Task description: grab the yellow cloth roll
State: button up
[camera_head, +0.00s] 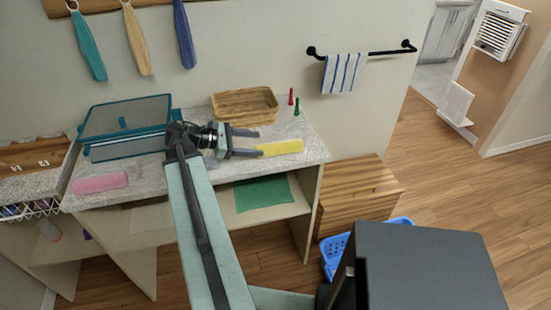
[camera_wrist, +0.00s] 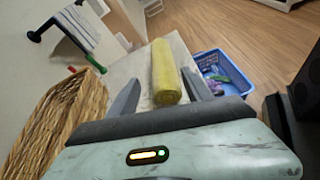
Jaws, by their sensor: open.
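The yellow cloth roll (camera_head: 281,147) lies on the light stone counter (camera_head: 225,170), near its right end. My gripper (camera_head: 259,144) is open, and its fingertips reach the roll's left end in the head view. In the wrist view the yellow roll (camera_wrist: 166,72) lies lengthwise ahead, its near end between the two fingers of my gripper (camera_wrist: 163,84). The fingers stand apart on either side of it. I cannot tell whether either finger touches it.
A wicker basket (camera_head: 245,104) stands behind the gripper, with small red and green items (camera_head: 294,105) to its right. A teal lidded box (camera_head: 125,125) and a pink roll (camera_head: 100,183) are at the left. A blue basket (camera_head: 338,245) is on the floor.

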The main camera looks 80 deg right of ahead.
aim_at(274, 147)
jog(key=shift+b+x, duration=0.5)
jog(key=shift+x, duration=0.95)
jog(key=b+x, duration=0.1)
jog(key=x, duration=0.1)
jog(key=b+x, duration=0.1)
jog(key=x, duration=0.1)
jog(key=shift+s+f, duration=0.2)
jog(key=shift+f, duration=0.2)
jog(key=shift+s+d, duration=0.1)
jog(key=shift+s, duration=0.15)
jog(key=c, duration=1.1)
notch_tip(274, 147, up, 11)
jog(key=p, duration=1)
jog(key=shift+f, duration=0.25)
jog(key=shift+c, duration=0.2)
